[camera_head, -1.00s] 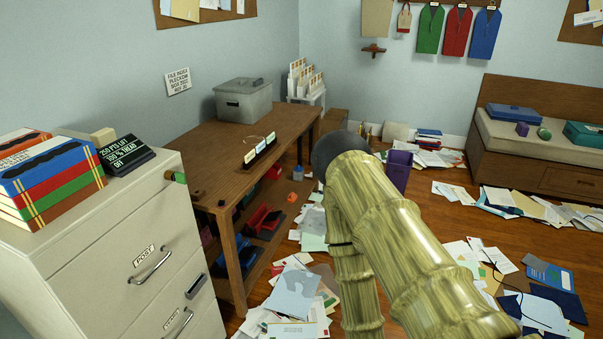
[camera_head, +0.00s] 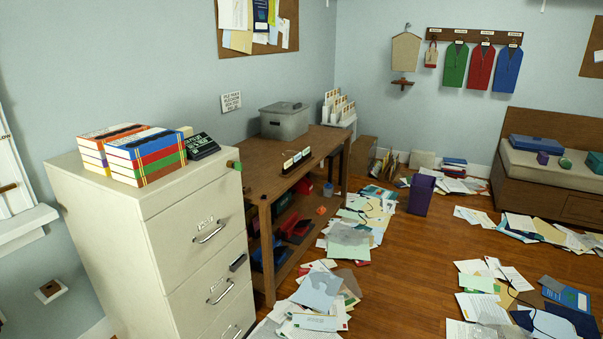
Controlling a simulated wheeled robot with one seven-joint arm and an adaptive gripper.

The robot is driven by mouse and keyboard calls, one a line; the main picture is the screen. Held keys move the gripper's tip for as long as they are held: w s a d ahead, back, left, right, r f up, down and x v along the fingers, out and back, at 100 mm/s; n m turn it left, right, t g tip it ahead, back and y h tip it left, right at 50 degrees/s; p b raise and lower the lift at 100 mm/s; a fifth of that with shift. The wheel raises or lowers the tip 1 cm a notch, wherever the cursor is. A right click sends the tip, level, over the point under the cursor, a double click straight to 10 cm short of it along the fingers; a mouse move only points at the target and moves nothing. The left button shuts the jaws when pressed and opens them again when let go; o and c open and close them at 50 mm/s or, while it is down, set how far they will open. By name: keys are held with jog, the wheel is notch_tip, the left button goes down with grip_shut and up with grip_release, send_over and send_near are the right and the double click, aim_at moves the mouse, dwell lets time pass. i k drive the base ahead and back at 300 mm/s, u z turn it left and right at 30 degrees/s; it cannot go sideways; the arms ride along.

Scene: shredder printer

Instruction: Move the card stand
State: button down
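On the wooden desk (camera_head: 262,161) is a low dark stand with several small upright cards (camera_head: 296,161), near the front edge. A white rack of cards (camera_head: 338,108) stands beyond the desk's far end. A small black sign with white lettering (camera_head: 201,146) stands on the filing cabinet. I cannot tell for certain which of these is the card stand. My arm and gripper are outside the view.
The beige filing cabinet (camera_head: 185,215) stands at left with thick striped books (camera_head: 145,155) on top. A grey lidded box (camera_head: 284,120) is on the desk. Papers (camera_head: 320,290) litter the floor. A purple bin (camera_head: 421,194) stands mid-room; bare wood floor (camera_head: 410,255) lies between papers.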

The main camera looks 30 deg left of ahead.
aim_at(286, 173)
jog(key=z, duration=0.15)
jog(key=i, duration=1.3)
jog(key=u, duration=0.3)
jog(key=i, duration=1.3)
jog(key=u, duration=1.75)
jog(key=i, duration=0.7)
jog(key=u, duration=0.6)
